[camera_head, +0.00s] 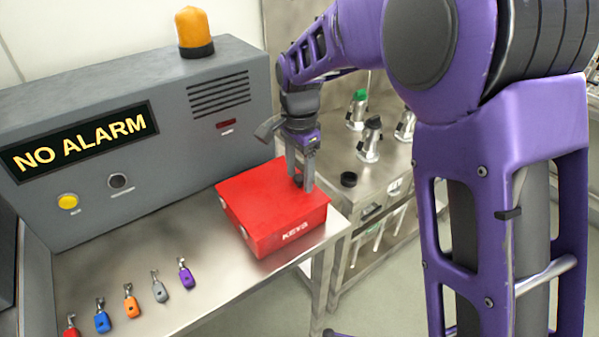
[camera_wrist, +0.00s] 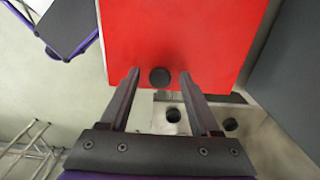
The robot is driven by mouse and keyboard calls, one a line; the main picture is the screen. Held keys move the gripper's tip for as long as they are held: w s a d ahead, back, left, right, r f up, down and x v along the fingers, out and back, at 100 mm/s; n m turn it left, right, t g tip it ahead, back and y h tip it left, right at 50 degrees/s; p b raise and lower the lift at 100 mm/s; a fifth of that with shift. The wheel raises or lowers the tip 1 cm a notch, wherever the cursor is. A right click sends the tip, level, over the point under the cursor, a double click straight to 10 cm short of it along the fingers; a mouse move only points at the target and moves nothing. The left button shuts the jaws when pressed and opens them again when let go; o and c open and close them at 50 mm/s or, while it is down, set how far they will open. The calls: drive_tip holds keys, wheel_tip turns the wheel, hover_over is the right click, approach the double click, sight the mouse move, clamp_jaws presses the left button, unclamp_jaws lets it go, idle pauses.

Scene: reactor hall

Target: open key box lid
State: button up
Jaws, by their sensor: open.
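The red key box (camera_head: 262,222) stands on the steel table, with "KEYS" written on its front face. Its lid (camera_wrist: 185,35) lies flat and closed, filling the upper middle of the wrist view. A round black knob (camera_wrist: 160,77) sits near the lid's edge. My gripper (camera_head: 302,183) is over the lid, pointing down. In the wrist view my gripper (camera_wrist: 158,74) is open, with one finger on each side of the knob and a gap on both sides. In the head view the fingers partly hide the knob.
A grey alarm console (camera_head: 160,135) reading "NO ALARM" stands behind the box, with an orange beacon (camera_head: 194,32) on top. Several coloured key tags, including a purple one (camera_head: 185,274), lie at the front left. A steel cart (camera_head: 335,165) with flasks stands to the right.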

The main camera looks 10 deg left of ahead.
clamp_jaws()
idle(1.4)
